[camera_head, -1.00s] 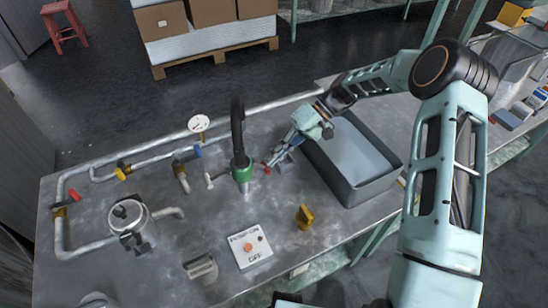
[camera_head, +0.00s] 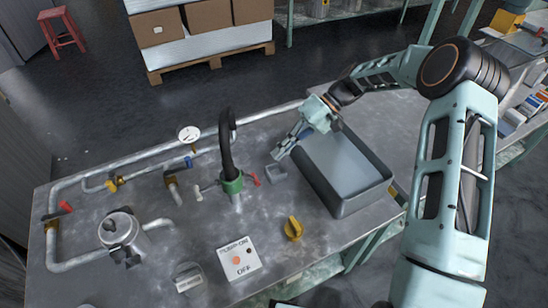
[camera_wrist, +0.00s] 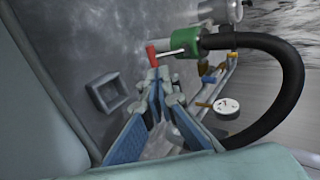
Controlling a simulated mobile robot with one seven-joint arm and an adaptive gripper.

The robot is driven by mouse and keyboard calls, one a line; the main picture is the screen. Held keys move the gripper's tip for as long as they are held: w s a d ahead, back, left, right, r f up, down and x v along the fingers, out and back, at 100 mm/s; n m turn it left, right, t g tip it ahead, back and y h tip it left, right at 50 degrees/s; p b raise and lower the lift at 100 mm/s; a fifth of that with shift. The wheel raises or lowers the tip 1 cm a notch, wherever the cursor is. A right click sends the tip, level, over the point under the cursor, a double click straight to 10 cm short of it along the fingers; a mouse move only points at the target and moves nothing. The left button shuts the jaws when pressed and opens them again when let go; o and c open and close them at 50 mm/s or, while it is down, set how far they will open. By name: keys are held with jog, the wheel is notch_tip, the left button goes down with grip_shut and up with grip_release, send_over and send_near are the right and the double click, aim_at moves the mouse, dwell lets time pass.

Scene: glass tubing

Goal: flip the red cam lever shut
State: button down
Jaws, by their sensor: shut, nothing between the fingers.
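The red cam lever (camera_head: 256,179) sticks out to the right of the green coupling (camera_head: 232,183), at the foot of a black hose. In the wrist view the lever's red end (camera_wrist: 152,53) sits on a pale rod running out from the green coupling (camera_wrist: 184,40). My gripper (camera_head: 277,156) is shut and empty, above and to the right of the lever in the head view. In the wrist view its fingertips (camera_wrist: 157,78) show just below the red end. They look apart from it, though the depth is hard to judge.
A small grey square holder (camera_head: 277,172) lies right of the lever. A large grey tray (camera_head: 346,208) stands further right. The black hose (camera_head: 226,145) arches up from the coupling. Pipes and a white gauge (camera_head: 189,134) are at the left; a pump switch box (camera_head: 239,258) is in front.

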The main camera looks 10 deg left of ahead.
jog(key=v, duration=0.7)
jog(key=shift+a+r, duration=0.2)
jog(key=shift+r, duration=0.15)
jog(key=shift+s, duration=0.15)
